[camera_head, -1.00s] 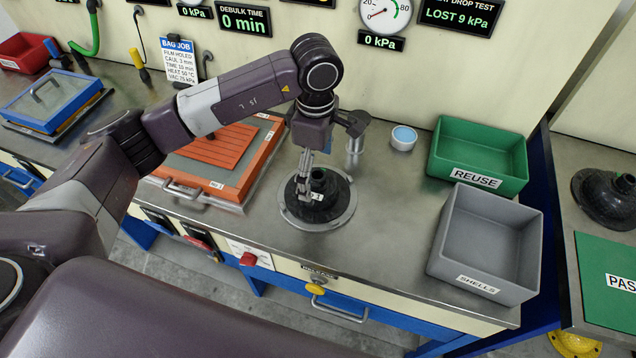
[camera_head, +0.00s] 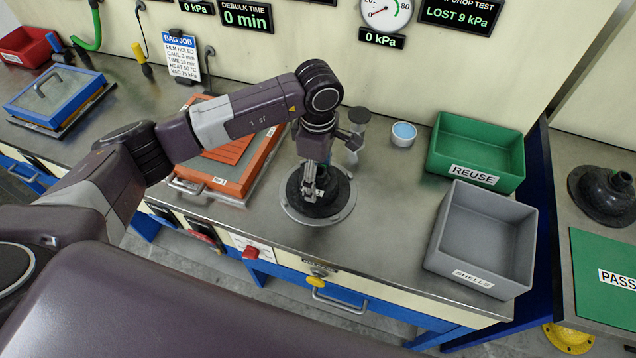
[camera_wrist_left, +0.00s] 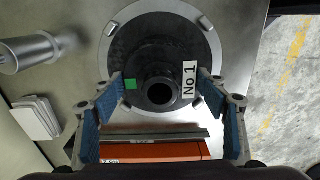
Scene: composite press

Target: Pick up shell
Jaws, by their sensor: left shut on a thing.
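A black shell (camera_head: 322,201) with a raised round neck sits on a round metal plate (camera_head: 340,213) on the bench. In the left wrist view the shell (camera_wrist_left: 150,55) has a "No 1" label and a small green mark. My left gripper (camera_head: 311,190) reaches down over it. The shell still rests on the plate. In the head view the gripper hides part of the neck. My right gripper is not in view.
A grey bin marked SHELLS (camera_head: 478,272) and a green bin marked REUSE (camera_head: 474,177) stand to the right. Another black shell (camera_head: 604,198) lies on the far right table. An orange-framed tool (camera_head: 250,172) is left of the plate. A metal cylinder (camera_head: 357,122) stands behind.

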